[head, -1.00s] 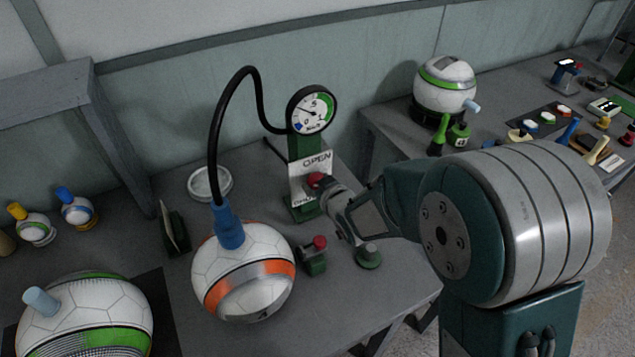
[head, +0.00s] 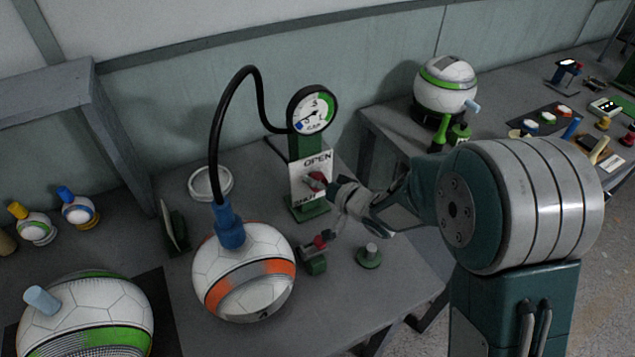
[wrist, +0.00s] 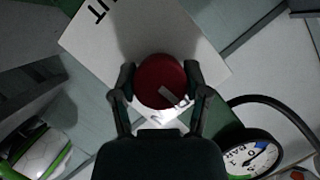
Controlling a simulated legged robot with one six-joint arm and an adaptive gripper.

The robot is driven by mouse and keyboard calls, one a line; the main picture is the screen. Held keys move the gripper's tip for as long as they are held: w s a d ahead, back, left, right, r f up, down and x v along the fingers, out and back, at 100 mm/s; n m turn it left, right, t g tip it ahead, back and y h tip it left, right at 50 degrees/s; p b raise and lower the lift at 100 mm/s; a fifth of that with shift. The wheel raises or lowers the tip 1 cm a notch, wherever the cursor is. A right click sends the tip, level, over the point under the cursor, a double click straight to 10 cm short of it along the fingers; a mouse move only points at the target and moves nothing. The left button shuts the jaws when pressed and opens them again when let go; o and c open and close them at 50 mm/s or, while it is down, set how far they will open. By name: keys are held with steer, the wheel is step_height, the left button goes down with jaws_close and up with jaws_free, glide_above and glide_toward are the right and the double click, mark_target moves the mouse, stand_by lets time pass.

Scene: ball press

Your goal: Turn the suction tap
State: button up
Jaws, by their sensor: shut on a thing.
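The suction tap is a red round knob (head: 315,181) on the white OPEN/SHUT plate (head: 298,184) of a green gauge post (head: 303,147). A round dial gauge (head: 312,109) tops the post. A black hose (head: 216,130) runs from it to the orange-banded ball (head: 245,290).
A small red-topped valve (head: 316,252) and a green knob (head: 369,255) stand in front of the post. A green-banded ball (head: 90,315) is at the front left. A white ring (head: 210,183) lies behind the orange-banded ball. Bare table lies at the front right.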

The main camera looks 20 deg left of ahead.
steer(key=shift+w+f+m, duration=0.1)
steer(key=shift+m, duration=0.4)
steer(key=o, duration=1.1)
steer(key=shift+o, duration=0.2)
steer(key=v, duration=1.2)
steer(key=shift+w+f, duration=0.2)
steer(key=shift+d, duration=0.1)
